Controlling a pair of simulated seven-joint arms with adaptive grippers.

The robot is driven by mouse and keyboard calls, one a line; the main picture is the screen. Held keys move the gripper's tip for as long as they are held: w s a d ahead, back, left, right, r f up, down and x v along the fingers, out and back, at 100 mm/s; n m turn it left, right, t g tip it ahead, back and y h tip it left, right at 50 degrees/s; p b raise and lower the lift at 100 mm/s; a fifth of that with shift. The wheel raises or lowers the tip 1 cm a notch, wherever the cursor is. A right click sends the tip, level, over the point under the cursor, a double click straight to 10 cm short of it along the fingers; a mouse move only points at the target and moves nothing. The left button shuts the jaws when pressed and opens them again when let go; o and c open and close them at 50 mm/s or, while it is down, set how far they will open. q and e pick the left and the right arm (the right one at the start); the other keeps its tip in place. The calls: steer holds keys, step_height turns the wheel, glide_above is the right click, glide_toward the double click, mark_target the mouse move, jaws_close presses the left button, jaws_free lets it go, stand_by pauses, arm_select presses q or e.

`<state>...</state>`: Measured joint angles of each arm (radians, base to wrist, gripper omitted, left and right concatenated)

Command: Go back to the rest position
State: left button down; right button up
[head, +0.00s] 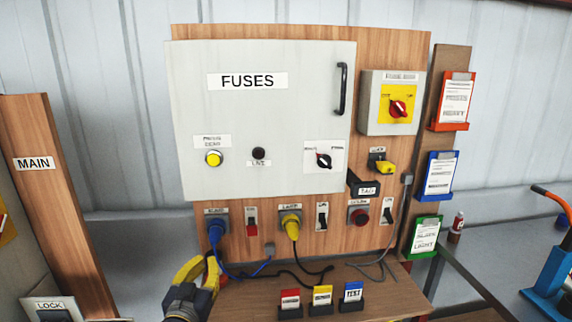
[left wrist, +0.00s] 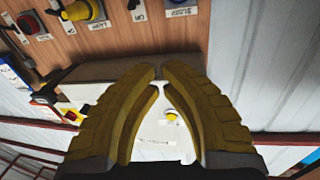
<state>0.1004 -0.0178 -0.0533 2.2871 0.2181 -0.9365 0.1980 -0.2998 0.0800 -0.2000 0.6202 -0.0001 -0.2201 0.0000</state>
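My left gripper (head: 206,258) has yellow fingers and is low in the head view, just left of the blue plug (head: 216,232) and its cable. In the left wrist view its fingertips (left wrist: 160,70) come together with nothing seen between them, so it looks shut and empty. My right gripper is in neither view. The grey fuse box (head: 300,160) is on the wooden board, with its door shut and a black handle (head: 342,89) at its right.
A wooden shelf (head: 240,304) below holds red, yellow and blue tags (head: 353,291). A wooden MAIN panel (head: 40,190) stands at the left. A blue and orange tool (head: 552,275) is at the right.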

arm_select(q)
steer(key=s+a+f+m+g+y, duration=0.2)
steer(key=s+a+f+g, duration=0.15)
steer(key=s+f, duration=0.65)
steer(key=s+a+f+m+g+y, duration=0.1)
steer(key=s+a+f+m+g, duration=0.2)
steer(key=s+f, duration=0.65)
steer(key=s+a+f+m+g+y, duration=0.15)
steer(key=s+a+f+g, duration=0.3)
steer(key=s+f, duration=0.55)
steer(key=s+d+f+g+h, duration=0.1)
steer(key=s+d+f, duration=0.1)
steer(key=f, duration=0.7)
steer(key=s+d+f+g, duration=0.1)
steer(key=d+f, duration=0.1)
steer(key=f, duration=0.8)
steer(key=s+d+f+g+h, duration=0.1)
steer(key=s+d+f, duration=0.1)
steer(key=f, duration=0.7)
steer(key=s+f+n+g+h, duration=0.2)
steer(key=s+f+n, duration=0.1)
steer(key=s+f, duration=1.8)
steer(key=shift+s+d+f+n+g, duration=0.15)
steer(key=shift+s+f+n+g, duration=0.05)
steer(key=shift+s+n+g, duration=0.2)
